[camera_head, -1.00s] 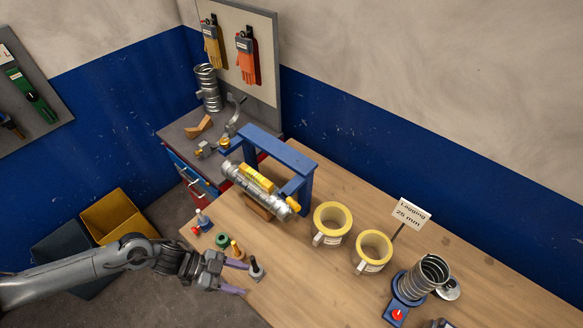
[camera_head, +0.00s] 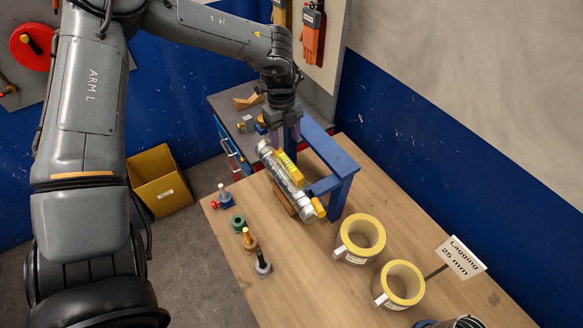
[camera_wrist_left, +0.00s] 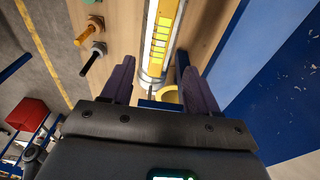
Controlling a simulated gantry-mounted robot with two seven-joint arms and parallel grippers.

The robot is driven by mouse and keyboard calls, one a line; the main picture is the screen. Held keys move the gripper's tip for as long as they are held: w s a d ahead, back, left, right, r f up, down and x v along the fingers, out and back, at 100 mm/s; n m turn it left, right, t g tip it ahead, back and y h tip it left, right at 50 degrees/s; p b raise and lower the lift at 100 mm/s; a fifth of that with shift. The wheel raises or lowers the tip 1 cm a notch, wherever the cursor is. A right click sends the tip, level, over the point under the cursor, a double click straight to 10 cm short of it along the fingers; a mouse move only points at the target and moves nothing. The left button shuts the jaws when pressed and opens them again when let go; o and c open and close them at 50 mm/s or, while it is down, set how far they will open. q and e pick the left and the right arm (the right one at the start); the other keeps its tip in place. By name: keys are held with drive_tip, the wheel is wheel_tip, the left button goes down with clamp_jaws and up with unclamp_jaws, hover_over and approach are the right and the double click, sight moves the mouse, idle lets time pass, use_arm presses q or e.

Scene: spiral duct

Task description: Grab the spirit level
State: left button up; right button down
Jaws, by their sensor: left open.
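The spirit level, a yellow bar (camera_head: 288,166), lies along the top of a silvery spiral duct (camera_head: 268,156) in the head view. In the left wrist view the yellow level (camera_wrist_left: 161,30) shows with bright segments, lying lengthwise on the duct (camera_wrist_left: 178,32). My left gripper (camera_head: 287,138) is above the far end of the duct, pointing down. In the wrist view its two purple fingers (camera_wrist_left: 160,72) are spread with nothing between them that I can see gripped. My right gripper is out of view.
A blue frame (camera_head: 340,160) stands right beside the duct. Two yellow-rimmed rings (camera_head: 361,228) (camera_head: 402,270) sit nearer on the bench, by a "Lagging 25 mm" sign (camera_head: 460,257). Several small pegs (camera_head: 249,240) line the left bench edge. A yellow bin (camera_head: 160,180) is on the floor.

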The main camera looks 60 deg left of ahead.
use_arm(q)
hover_over(288, 162)
drive_tip(key=f, duration=0.5)
drive_tip(key=shift+a+f+p, duration=0.2)
drive_tip(key=shift+a+p, duration=0.05)
drive_tip(key=shift+p, duration=0.05)
drive_tip(key=shift+s+d+f+p, duration=0.15)
drive_tip(key=shift+f+p, duration=0.65)
drive_tip(key=shift+f, duration=1.25)
drive_tip(key=shift+d+f, duration=0.1)
drive_tip(key=shift+f, duration=0.5)
clamp_jaws()
